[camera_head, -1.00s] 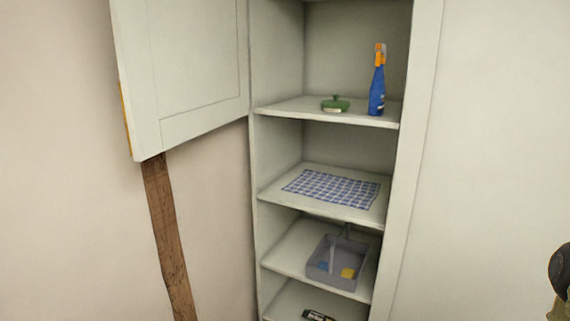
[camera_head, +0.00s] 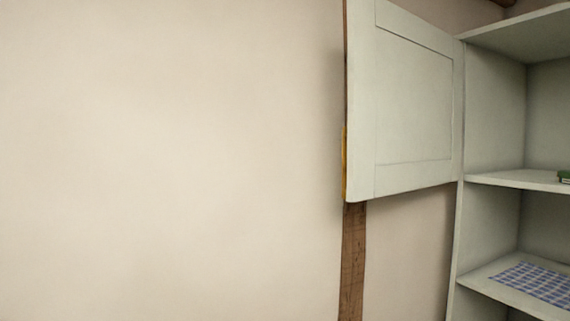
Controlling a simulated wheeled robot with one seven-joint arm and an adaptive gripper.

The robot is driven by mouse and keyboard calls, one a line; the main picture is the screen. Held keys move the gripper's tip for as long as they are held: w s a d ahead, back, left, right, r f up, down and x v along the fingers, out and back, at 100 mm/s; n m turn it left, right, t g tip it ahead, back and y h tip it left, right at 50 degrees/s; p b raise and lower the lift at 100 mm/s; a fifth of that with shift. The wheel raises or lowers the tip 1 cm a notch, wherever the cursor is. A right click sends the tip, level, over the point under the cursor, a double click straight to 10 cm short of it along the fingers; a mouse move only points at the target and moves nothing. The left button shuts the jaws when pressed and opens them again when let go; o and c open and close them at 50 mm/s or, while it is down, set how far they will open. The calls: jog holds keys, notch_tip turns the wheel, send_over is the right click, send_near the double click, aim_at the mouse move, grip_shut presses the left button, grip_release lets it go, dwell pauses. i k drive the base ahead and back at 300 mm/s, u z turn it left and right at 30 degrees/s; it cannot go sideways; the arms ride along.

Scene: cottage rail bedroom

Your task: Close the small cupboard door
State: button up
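The small cupboard door (camera_head: 412,95) is a pale panelled door at the upper right of the head view. It stands open, swung out to the left of the cupboard (camera_head: 496,130), with its hinge side at the cupboard's left edge. A thin yellow strip (camera_head: 344,165) shows at the door's free edge. My gripper is not in the view.
The open shelves hold a blue checked cloth (camera_head: 535,283) and a green item (camera_head: 564,177), cut off at the right edge. A brown wooden post (camera_head: 353,265) runs down the wall below the door. The bare wall (camera_head: 170,160) fills the left side.

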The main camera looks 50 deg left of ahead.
aim_at(403, 133)
jog(key=u, duration=0.25)
jog(key=k, duration=0.5)
jog(key=u, duration=1.1)
